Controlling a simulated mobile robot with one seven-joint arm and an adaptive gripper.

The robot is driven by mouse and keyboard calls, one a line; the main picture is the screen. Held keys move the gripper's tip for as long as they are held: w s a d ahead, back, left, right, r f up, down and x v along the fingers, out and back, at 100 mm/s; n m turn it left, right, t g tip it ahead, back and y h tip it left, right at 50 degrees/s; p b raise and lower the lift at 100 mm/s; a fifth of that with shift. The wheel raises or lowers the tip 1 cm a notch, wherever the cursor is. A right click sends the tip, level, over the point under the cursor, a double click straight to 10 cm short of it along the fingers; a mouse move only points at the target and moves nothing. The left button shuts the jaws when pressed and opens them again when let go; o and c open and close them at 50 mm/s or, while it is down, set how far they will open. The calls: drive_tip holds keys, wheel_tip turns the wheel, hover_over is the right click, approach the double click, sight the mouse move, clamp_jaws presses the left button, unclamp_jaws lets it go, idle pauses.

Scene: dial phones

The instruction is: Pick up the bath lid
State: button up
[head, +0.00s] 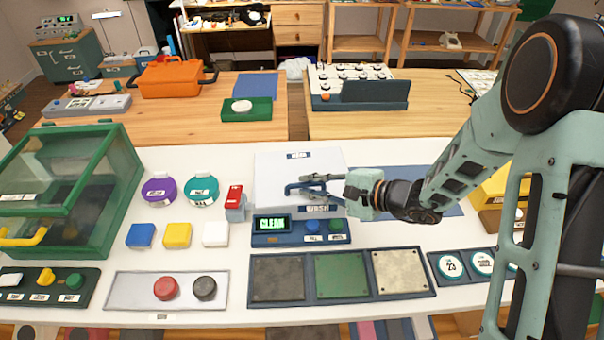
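A white box with a pale flat top, which looks like the bath lid (273,170), stands in the middle of the white table. A blue handle (292,188) shows on it, and a label reading "WASH" is at its front. My gripper (312,186) reaches in from the right, with its fingers at the blue handle. The fingers overlap the handle in this view, so I cannot tell whether they grip it. The gripper and wrist hide the right part of the box. The lid appears level on the box.
A blue panel with a green display (272,224) and buttons stands just in front. Three square plates (341,275) lie nearer. Purple and teal round containers (201,190) and a red-topped block (235,202) stand left. A green glass-sided case (75,195) is far left.

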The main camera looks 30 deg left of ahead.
drive_tip(key=shift+c, duration=0.4)
clamp_jaws()
drive_tip(key=shift+r, duration=0.1)
